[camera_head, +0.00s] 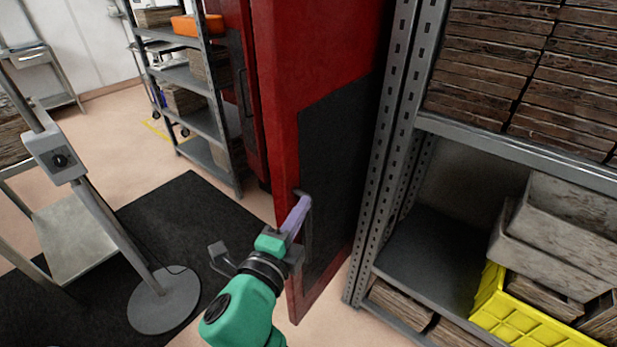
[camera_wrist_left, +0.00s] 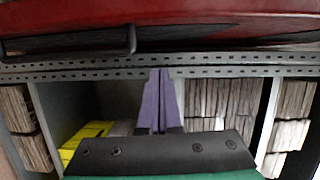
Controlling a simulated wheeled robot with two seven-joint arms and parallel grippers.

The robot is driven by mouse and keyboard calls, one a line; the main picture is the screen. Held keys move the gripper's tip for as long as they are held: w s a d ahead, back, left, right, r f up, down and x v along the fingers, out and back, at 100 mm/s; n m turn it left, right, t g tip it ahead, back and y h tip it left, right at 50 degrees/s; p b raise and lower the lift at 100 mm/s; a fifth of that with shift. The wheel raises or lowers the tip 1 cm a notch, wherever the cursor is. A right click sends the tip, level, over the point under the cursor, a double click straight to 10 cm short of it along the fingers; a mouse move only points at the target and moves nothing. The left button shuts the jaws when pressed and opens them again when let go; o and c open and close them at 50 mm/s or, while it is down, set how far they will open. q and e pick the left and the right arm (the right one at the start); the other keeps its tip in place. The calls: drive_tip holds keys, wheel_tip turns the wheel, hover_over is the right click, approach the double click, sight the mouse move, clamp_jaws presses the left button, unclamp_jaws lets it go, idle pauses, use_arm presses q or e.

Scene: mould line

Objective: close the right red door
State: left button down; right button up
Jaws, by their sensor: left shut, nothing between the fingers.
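The right red door (camera_head: 290,75) stands open, edge toward me, beside a grey shelf rack. It has a dark lower panel (camera_head: 340,150) and a dark bar handle (camera_head: 308,245). In the left wrist view the door (camera_wrist_left: 220,22) crosses the top with the handle (camera_wrist_left: 132,40) hanging at left of centre. My left gripper (camera_head: 304,200) has purple fingers, closed together and empty, in front of the door by the handle. In the wrist view its fingertips (camera_wrist_left: 160,72) are right of the handle; I cannot tell whether they touch the door. My right gripper is not in view.
The grey perforated rack (camera_head: 375,190) stands close at right, with a yellow crate (camera_head: 490,290) and grey bins (camera_head: 570,210). Behind the door is another red panel with a handle (camera_head: 243,92). A control post (camera_head: 60,160) on a round base stands left on a dark mat (camera_head: 180,215).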

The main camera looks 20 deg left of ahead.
sight(308, 168)
use_arm(q)
drive_tip(key=shift+m+h, duration=0.3)
drive_tip(key=shift+m, duration=0.1)
drive_tip(key=w+p, duration=0.1)
drive_tip(key=w, duration=0.2)
drive_tip(key=w+a+p, duration=0.1)
drive_tip(key=w+p, duration=0.1)
drive_tip(key=w, duration=0.2)
drive_tip(key=w+r+p, duration=0.1)
drive_tip(key=w+p, duration=0.1)
drive_tip(key=w, duration=0.2)
drive_tip(key=shift+a, duration=0.55)
drive_tip(key=shift+w, duration=0.1)
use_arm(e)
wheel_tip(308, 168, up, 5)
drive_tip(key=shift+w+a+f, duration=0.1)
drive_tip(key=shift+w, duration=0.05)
